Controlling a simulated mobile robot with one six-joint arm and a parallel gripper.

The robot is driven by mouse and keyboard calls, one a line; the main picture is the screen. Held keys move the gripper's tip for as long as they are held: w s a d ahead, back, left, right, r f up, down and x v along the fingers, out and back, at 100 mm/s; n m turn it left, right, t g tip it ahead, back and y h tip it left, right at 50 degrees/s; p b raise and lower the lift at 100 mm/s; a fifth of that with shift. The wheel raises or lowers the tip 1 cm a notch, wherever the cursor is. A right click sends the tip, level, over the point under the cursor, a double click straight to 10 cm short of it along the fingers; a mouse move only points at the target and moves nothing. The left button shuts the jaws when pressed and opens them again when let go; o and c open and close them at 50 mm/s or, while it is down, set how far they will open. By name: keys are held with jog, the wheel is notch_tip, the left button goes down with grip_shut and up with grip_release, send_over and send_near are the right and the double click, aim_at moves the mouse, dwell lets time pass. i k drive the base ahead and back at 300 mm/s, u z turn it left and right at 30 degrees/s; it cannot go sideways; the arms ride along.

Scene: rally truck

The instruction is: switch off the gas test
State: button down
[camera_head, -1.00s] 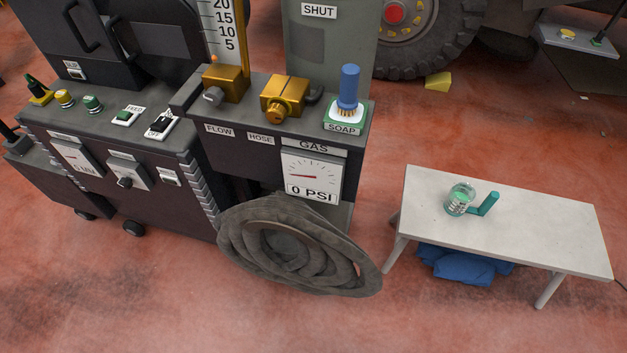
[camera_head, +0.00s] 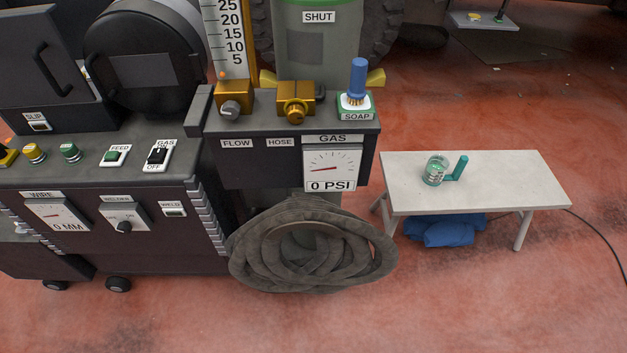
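The gas switch (camera_head: 157,155) is a black lever on a white plate on top of the dark welding machine. The plate reads GAS at its upper end and OFF at its lower end. The lever seems to stand nearer the GAS end, but it is too small to be sure. The gas gauge (camera_head: 331,169) reads 0 PSI. The orange ball (camera_head: 222,75) of the flow tube sits at the bottom, under the 5 mark. My gripper is not in view.
A green FEED button (camera_head: 115,157) is just left of the gas switch. A FLOW knob (camera_head: 231,107), brass HOSE fitting (camera_head: 295,102) and blue-handled SOAP brush (camera_head: 358,83) stand right. A coiled hose (camera_head: 310,245) hangs in front. A white bench (camera_head: 520,180) stands right; open floor lies in front.

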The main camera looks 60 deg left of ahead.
aim_at(158, 154)
jog(key=z, duration=0.35)
jog(key=k, duration=0.35)
jog(key=u, duration=1.85)
jog(key=i, duration=0.5)
